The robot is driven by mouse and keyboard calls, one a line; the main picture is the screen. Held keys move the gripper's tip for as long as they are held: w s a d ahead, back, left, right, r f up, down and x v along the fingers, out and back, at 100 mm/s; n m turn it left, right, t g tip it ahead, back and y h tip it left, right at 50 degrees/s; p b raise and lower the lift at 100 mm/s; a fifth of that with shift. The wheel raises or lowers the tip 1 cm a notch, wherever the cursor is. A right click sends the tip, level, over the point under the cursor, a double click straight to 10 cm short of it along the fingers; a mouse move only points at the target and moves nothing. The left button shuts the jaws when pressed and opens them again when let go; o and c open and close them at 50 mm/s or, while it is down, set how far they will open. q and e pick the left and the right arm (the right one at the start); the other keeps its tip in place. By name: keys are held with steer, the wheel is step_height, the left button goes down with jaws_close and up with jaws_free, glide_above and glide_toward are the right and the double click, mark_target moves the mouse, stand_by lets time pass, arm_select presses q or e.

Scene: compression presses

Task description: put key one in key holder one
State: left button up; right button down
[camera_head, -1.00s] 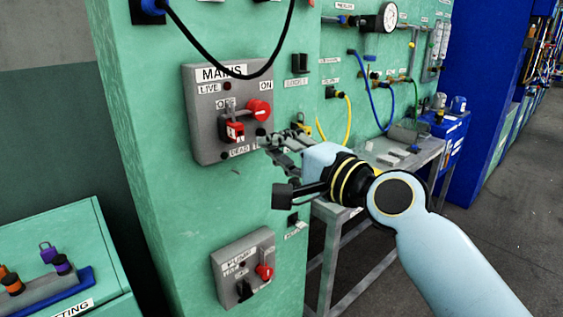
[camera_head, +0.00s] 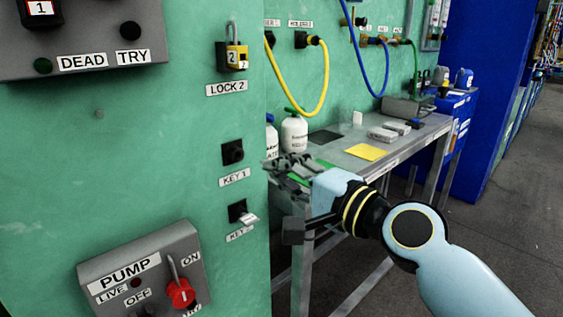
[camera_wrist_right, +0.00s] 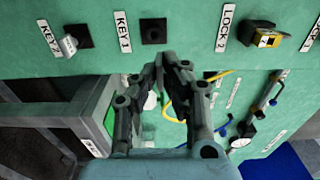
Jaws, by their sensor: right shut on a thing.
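Key holder one (camera_head: 232,152) is a black square socket on the green panel, above the KEY 1 label (camera_head: 234,178). It looks empty in both views. In the right wrist view it (camera_wrist_right: 153,31) lies just beyond my fingertips. My right gripper (camera_head: 275,168) is to the right of the holder, apart from it, near the panel's edge. In the right wrist view its fingertips (camera_wrist_right: 172,62) are closed together. Key one is between them, too hidden to make out. My left gripper is not in view.
A second holder with a pale key (camera_head: 249,219) is below. A yellow padlock (camera_head: 236,57) hangs above. The PUMP switch box (camera_head: 150,275) sticks out lower left. A metal bench (camera_head: 345,150) with bottles stands behind my right gripper.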

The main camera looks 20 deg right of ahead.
steer(key=shift+s+f, duration=0.15)
steer(key=shift+f, duration=0.45)
steer(key=shift+x, duration=2.9)
steer(key=shift+x, duration=1.4)
steer(key=c, duration=1.4)
jaws_free()
steer(key=shift+a, duration=0.15)
steer(key=shift+s, duration=0.15)
steer(key=v, duration=1.2)
